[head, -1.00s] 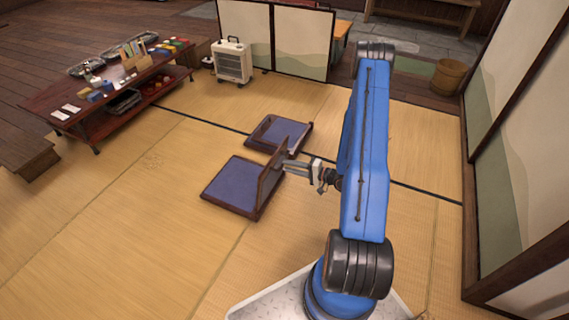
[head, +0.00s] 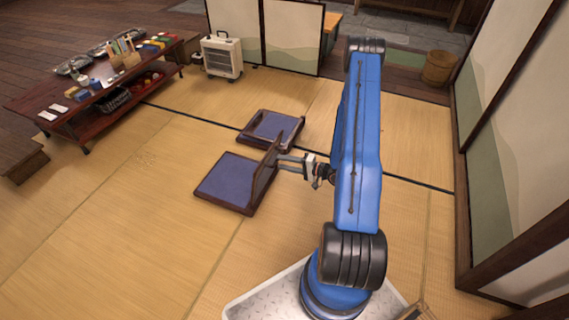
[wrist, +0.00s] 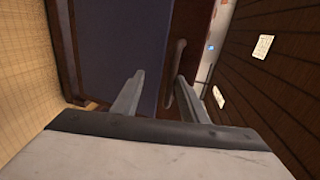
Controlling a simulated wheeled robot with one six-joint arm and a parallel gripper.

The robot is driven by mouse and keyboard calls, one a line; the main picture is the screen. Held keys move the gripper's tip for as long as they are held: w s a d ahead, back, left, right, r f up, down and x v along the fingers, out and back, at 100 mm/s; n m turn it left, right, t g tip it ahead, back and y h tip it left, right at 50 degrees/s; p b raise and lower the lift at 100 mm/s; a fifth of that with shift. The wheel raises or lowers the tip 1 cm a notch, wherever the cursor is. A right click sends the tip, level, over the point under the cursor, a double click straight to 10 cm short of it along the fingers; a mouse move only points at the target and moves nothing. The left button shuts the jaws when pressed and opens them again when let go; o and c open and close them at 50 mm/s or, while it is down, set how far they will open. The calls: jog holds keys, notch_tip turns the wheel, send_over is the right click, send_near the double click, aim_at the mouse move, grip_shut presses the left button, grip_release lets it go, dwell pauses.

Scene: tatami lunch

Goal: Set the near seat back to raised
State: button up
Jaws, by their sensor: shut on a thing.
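The near seat (head: 222,183) is a low floor chair with a dark wooden frame and a blue-purple pad on the tatami. Its back (head: 265,172) stands up steeply from the right side of the seat. My gripper (head: 281,160) is shut on the upper part of this back, from the right. In the wrist view my fingers (wrist: 158,95) lie either side of the back's brown wooden edge, where a handle-like bar (wrist: 174,72) shows. The blue pad (wrist: 115,45) shows left of that edge. The exact contact at the fingertips is hard to make out.
A second floor seat (head: 266,128) lies just behind the near one. A low red-brown table (head: 68,123) with small goods stands at the left, and a white heater (head: 222,56) at the back. Sliding panels (head: 500,130) close the right side. The tatami front left is clear.

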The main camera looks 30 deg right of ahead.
jog(key=shift+s+f, duration=0.1)
jog(key=shift+s, duration=0.05)
jog(key=v, duration=1.7)
jog(key=shift+r, duration=0.2)
jog(key=shift+d, duration=0.1)
